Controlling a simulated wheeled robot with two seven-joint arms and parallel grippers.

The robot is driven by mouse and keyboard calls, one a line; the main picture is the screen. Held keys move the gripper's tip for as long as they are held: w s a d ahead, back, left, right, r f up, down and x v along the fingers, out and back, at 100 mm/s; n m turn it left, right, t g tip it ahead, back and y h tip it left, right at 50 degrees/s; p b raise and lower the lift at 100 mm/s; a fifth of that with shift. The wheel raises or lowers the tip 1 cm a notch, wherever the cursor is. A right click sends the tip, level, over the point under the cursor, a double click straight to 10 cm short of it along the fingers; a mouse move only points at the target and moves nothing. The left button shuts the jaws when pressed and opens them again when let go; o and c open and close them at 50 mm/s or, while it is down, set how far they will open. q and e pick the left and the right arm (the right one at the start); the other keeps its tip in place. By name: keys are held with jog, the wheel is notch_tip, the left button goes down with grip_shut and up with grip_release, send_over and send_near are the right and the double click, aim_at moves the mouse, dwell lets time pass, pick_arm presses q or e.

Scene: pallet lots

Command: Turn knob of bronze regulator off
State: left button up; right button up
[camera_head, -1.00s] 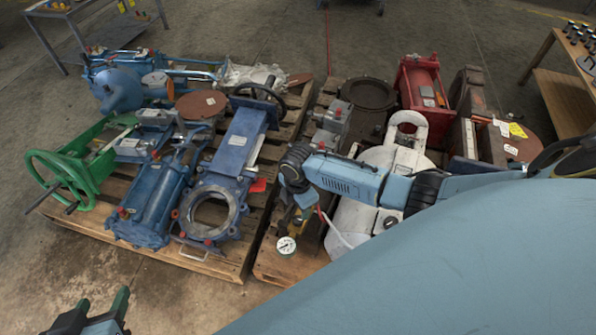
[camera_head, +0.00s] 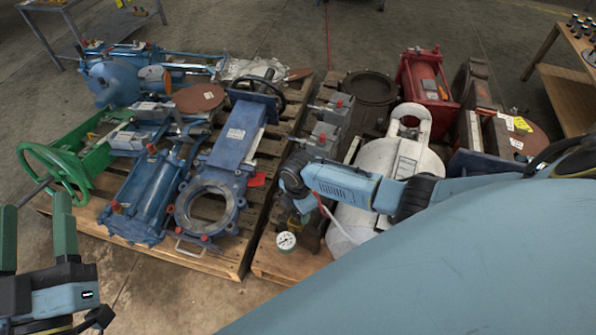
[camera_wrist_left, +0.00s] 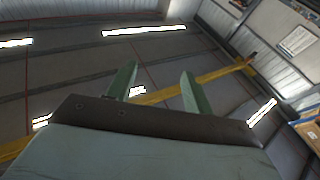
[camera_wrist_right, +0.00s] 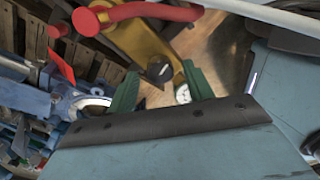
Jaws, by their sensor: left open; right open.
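The bronze regulator (camera_wrist_right: 150,42) shows in the right wrist view as a golden body with a black knob (camera_wrist_right: 159,69) and a white-faced gauge (camera_wrist_right: 183,95). In the head view the gauge (camera_head: 286,241) hangs at the near edge of the right pallet, and the regulator is mostly hidden under my right wrist. My right gripper (camera_wrist_right: 158,84) is open, with the knob seen between its green fingertips; contact cannot be told. My left gripper (camera_head: 36,228) is open and empty at the lower left, and its wrist view shows the ceiling between its fingers (camera_wrist_left: 157,80).
A red handle (camera_wrist_right: 150,12) and a blue flanged valve (camera_wrist_right: 75,100) are close to the right gripper. The left pallet (camera_head: 215,262) carries blue valves and a green handwheel (camera_head: 55,172) near my left gripper. A white valve (camera_head: 400,160) stands under my right arm.

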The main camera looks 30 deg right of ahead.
pick_arm(q)
jog(key=shift+s+r+t+h+b, duration=0.15)
jog(key=shift+s+r+t, duration=0.15)
jog(key=shift+r+t, duration=0.3)
jog(key=shift+s+r+t+h+b, duration=0.15)
jog(key=shift+s+r+t, duration=0.2)
jog(key=shift+r, duration=0.35)
pick_arm(e)
jog(key=shift+f, duration=0.65)
jog(key=shift+c, duration=0.4)
jog(key=c, duration=0.9)
pick_arm(q)
jog(key=shift+w, duration=0.1)
jog(key=shift+d, duration=0.1)
